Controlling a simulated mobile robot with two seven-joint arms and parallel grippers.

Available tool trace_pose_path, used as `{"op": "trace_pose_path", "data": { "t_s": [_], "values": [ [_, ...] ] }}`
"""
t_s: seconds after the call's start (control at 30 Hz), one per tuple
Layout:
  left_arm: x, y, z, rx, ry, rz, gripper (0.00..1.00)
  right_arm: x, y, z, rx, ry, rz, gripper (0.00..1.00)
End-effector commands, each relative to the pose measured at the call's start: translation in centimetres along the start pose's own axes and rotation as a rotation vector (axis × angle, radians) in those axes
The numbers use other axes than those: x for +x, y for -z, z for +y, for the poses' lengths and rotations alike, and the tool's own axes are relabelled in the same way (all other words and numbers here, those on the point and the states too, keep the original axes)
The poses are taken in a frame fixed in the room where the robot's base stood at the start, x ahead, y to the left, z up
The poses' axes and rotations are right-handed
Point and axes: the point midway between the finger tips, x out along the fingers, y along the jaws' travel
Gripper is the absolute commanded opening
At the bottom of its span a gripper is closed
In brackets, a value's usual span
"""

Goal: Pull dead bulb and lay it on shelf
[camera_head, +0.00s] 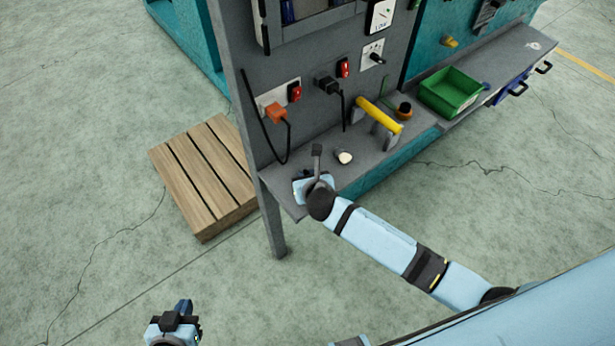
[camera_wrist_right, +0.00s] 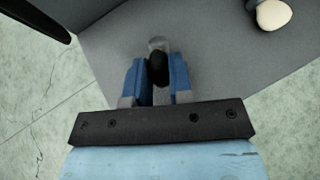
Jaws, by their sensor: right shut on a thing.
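My right gripper (camera_wrist_right: 157,82) is shut on a dark piece with a grey rounded end (camera_wrist_right: 158,45), which looks like the dead bulb; the fingers hide its sides. In the head view this gripper (camera_head: 303,175) is over the near left corner of the grey shelf (camera_head: 375,160). I cannot tell whether the bulb touches the shelf. A cream-white bulb (camera_head: 344,157) lies on the shelf to the right; it also shows in the wrist view (camera_wrist_right: 273,14). My left gripper (camera_head: 183,307) is low over the floor, away from the shelf; its jaw opening is unclear.
A yellow bar on grey supports (camera_head: 379,115), a dark round piece with an orange base (camera_head: 404,110) and a green bin (camera_head: 450,92) stand farther right. An orange plug (camera_head: 277,113) and a black plug (camera_head: 328,85) have hanging cords. A wooden pallet (camera_head: 205,175) lies left.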

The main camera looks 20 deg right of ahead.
Motion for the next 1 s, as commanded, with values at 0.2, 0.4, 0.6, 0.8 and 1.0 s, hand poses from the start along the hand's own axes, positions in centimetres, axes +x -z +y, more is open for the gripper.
{"op": "trace_pose_path", "data": {
  "t_s": [0.2, 0.4, 0.6, 0.8, 1.0],
  "values": [
    [0.1, -0.3, -0.2, 0.0, 0.003, 0.0, 0.0, 0.3, 0.5, 0.0, -0.001, 0.0, 0.0, 0.0],
    [0.2, -0.5, -0.3, 0.0, 0.005, -0.004, 0.0, 0.4, 0.6, 0.0, -0.001, 0.0, 0.0, 0.46],
    [0.2, -0.6, -0.2, 0.0, 0.005, -0.005, 0.0, 0.4, 0.5, 0.0, 0.0, 0.0, 0.0, 0.51],
    [0.1, -0.6, -0.1, -0.001, 0.003, -0.007, 0.0, -0.2, 0.5, 0.0, -0.001, -0.001, -0.001, 0.51],
    [0.1, -0.5, 0.0, -0.001, 0.001, -0.006, 0.0, -3.7, 0.6, 0.0, -0.001, -0.002, -0.002, 0.51]
  ]
}}
